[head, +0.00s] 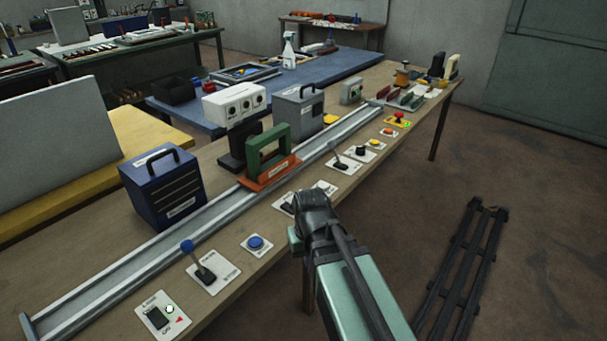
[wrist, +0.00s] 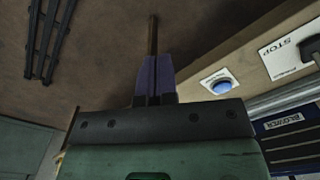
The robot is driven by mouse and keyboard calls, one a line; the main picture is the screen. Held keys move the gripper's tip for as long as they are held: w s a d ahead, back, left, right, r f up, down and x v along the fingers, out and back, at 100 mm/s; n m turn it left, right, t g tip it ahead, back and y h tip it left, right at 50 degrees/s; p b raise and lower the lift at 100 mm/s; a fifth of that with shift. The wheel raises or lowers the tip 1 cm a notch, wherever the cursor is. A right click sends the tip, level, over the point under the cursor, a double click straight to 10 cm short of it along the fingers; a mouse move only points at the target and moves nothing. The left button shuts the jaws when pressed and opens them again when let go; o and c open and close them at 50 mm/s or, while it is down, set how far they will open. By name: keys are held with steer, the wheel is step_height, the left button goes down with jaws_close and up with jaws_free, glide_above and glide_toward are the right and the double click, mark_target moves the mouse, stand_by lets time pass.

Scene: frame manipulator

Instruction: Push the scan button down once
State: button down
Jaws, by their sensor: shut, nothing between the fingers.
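A round blue button (head: 256,243) sits on a white plate near the front edge of the workbench, left of my arm. It also shows in the wrist view (wrist: 221,86), right of my fingers. Its label is too small to read, so I cannot tell whether it is the scan button. A yellow button (head: 375,143) and an orange button (head: 388,132) sit farther along the same edge, their labels also unreadable. My gripper (wrist: 152,20) is shut and empty, apart from the blue button. In the head view my arm hides its fingertips.
A lever with a blue knob (head: 188,247) and a switch plate (head: 161,316) stand left of the blue button. More levers (head: 338,161) lie right. A rail (head: 105,268) runs behind, carrying a green-handled block (head: 268,168). The floor in front is mostly open.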

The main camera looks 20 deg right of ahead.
steer(key=w+d+m+t+y+b, duration=0.1)
steer(key=w+d+t, duration=0.1)
steer(key=w+d, duration=0.5)
steer(key=w+d+m+t, duration=0.1)
steer(key=w+d+m, duration=0.15)
steer(key=w, duration=0.75)
steer(key=w+d+m+t+y+b, duration=0.1)
steer(key=w+d+t, duration=0.1)
steer(key=w+d, duration=0.55)
step_height(320, 180, up, 2)
steer(key=r+m+t, duration=0.1)
steer(key=m+t, duration=0.1)
steer(key=t, duration=0.2)
glide_above(325, 185)
steer(key=shift+w+f+h, duration=0.1)
steer(key=shift+f+h, duration=0.15)
steer(key=shift+h, duration=0.15)
steer(key=shift+f, duration=0.1)
step_height(325, 185, down, 9)
steer(key=b, duration=0.9)
steer(key=shift+f+b, duration=0.25)
steer(key=shift+b, duration=0.2)
